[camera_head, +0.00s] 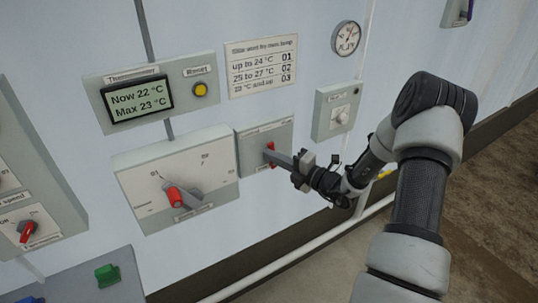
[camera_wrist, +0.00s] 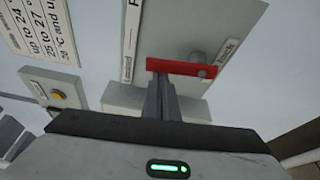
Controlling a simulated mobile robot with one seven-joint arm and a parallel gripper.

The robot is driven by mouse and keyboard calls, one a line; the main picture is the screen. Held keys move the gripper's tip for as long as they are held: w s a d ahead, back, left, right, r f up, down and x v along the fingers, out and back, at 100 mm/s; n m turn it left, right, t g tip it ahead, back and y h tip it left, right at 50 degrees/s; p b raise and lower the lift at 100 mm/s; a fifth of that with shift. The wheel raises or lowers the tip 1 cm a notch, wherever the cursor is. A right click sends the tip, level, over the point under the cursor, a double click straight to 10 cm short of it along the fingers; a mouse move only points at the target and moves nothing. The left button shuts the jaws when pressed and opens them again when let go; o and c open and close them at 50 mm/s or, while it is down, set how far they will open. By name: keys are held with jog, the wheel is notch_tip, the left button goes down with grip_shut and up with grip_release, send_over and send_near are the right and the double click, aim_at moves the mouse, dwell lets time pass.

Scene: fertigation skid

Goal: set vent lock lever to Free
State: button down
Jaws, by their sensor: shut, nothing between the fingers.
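The vent lock lever (camera_head: 271,154) is a red bar on a grey plate (camera_head: 283,133) in the middle of the head view. In the wrist view the red lever (camera_wrist: 190,68) runs crosswise on its plate, with a round grey knob at its right part. My gripper (camera_head: 272,157) is shut and empty, its fingers pointing at the lever. In the wrist view the fingertips (camera_wrist: 162,78) are at the lever's left part; I cannot tell whether they touch it. A label starting with "F" is cut off at the top edge, and the other small labels are hard to read.
A larger panel with a red-tipped selector (camera_head: 176,196) is left of the lever plate. A thermometer display (camera_head: 137,99) reads Now 22 °C, Max 23 °C, beside a yellow Reset button (camera_head: 200,89). A small knob box (camera_head: 338,112) is on the right. A white pipe (camera_head: 290,258) runs low along the wall.

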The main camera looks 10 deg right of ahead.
jog(key=d+m, duration=0.1)
jog(key=m, duration=0.1)
jog(key=d+m+t+p, duration=0.1)
jog(key=m, duration=0.1)
jog(key=w+d+m+t, duration=0.1)
jog(key=m, duration=0.1)
jog(key=shift+w+d+r+y+p, duration=0.1)
jog(key=shift+d+y+p, duration=0.2)
jog(key=shift+d+p, duration=0.1)
jog(key=shift+d, duration=0.1)
dwell(0.4)
